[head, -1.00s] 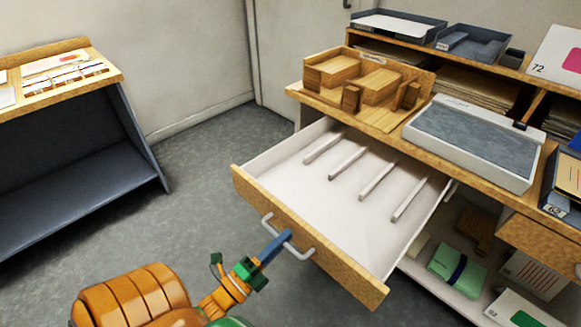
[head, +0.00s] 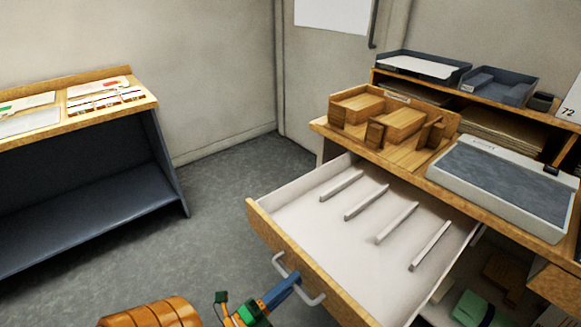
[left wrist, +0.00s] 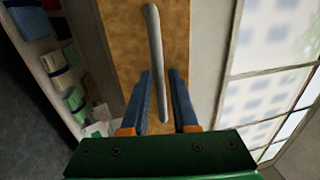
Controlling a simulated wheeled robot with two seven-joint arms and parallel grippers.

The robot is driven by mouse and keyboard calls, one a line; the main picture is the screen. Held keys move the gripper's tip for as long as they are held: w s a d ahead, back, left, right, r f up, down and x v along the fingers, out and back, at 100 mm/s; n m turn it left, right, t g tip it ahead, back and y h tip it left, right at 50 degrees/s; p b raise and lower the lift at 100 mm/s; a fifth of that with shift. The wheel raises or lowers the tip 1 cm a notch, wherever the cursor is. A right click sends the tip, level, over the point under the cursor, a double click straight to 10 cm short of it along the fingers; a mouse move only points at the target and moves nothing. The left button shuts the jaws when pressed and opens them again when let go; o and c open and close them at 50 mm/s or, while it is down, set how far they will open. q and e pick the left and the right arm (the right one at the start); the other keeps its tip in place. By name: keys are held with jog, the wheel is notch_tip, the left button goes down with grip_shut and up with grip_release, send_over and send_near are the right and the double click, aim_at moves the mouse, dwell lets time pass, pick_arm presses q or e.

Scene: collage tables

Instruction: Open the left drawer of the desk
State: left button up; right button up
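The left drawer (head: 375,230) of the desk (head: 395,165) stands pulled far out, its white inside with several divider strips in plain view. Its wooden front carries a pale bar handle (head: 316,299). My left gripper (head: 290,281) is at this handle. In the left wrist view, the blue fingers of my left gripper (left wrist: 160,74) stand apart on both sides of the handle (left wrist: 154,35), with narrow gaps beside the bar. My right gripper is not in view.
A wooden organizer (head: 395,119) and a grey-topped device (head: 500,185) sit on the desk. Trays (head: 423,68) stand on the upper shelf. A low shelf unit (head: 80,200) with papers is at the left. Floor (head: 235,180) is clear between them.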

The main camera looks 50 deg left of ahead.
pick_arm(q)
jog(key=b+v, duration=0.1)
jog(key=v, duration=0.6)
jog(key=shift+s, duration=0.1)
